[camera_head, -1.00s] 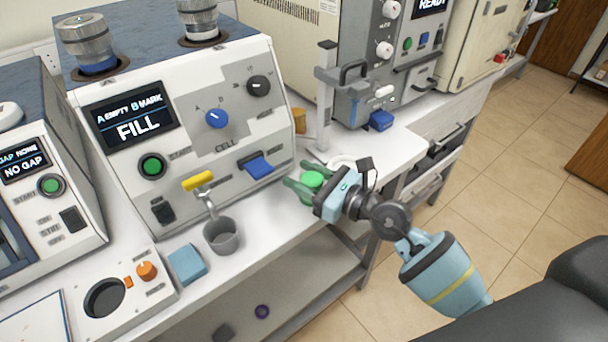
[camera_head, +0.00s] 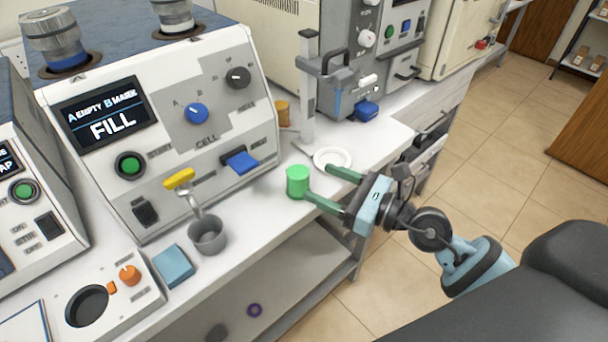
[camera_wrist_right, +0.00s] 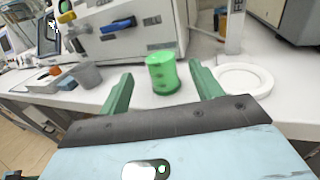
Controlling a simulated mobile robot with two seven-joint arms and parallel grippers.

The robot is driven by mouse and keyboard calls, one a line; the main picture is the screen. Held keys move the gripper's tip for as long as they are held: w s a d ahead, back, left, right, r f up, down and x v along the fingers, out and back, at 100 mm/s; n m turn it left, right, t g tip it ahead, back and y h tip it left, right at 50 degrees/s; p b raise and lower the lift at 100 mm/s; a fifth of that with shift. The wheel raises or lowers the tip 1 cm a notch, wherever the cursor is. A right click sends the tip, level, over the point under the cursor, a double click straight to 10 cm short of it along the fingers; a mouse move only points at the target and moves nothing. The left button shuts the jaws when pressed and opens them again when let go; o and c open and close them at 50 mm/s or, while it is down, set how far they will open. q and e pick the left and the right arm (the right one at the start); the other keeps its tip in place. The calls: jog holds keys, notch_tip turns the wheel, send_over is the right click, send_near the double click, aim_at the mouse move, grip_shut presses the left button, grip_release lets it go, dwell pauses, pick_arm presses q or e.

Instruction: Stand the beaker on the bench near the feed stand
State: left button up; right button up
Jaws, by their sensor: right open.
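The green beaker (camera_head: 298,182) stands upright on the white bench (camera_head: 262,205), in front of the tall grey post of what looks like the feed stand (camera_head: 307,85). My right gripper (camera_head: 318,182) is open and empty. Its green fingers point at the beaker from the right, with the beaker just beyond the tips. In the right wrist view the beaker (camera_wrist_right: 162,73) shows upright ahead of the gap between the spread fingers (camera_wrist_right: 160,82). My left gripper is out of view.
A white ring or dish (camera_head: 333,159) lies beside the beaker, close to one finger. A grey cup (camera_head: 208,236) sits below the yellow-handled tap (camera_head: 180,180), with a blue block (camera_head: 173,266) nearby. The cell machine (camera_head: 150,100) stands behind. The bench's front edge is close.

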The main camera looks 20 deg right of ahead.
jog(key=v, duration=0.3)
jog(key=shift+s+d+b, duration=0.1)
jog(key=shift+s+b, duration=0.1)
jog(key=shift+b, duration=0.2)
jog(key=s+d+f+m+h, duration=0.1)
jog(key=s+f+m+h, duration=0.35)
jog(key=f+m, duration=0.65)
jog(key=s+d+f+m+h, duration=0.1)
jog(key=s+f+m+h, duration=0.4)
jog(key=m, duration=1)
jog(key=s+a+f+m+g, duration=0.2)
jog(key=s+f+m+g, duration=0.1)
jog(key=s+f+m, duration=0.5)
jog(key=s+a+f+m+g, duration=0.3)
jog(key=s+f+m, duration=0.5)
jog(key=s, duration=0.6)
jog(key=shift+f+g, duration=0.5)
jog(key=shift+f, duration=0.05)
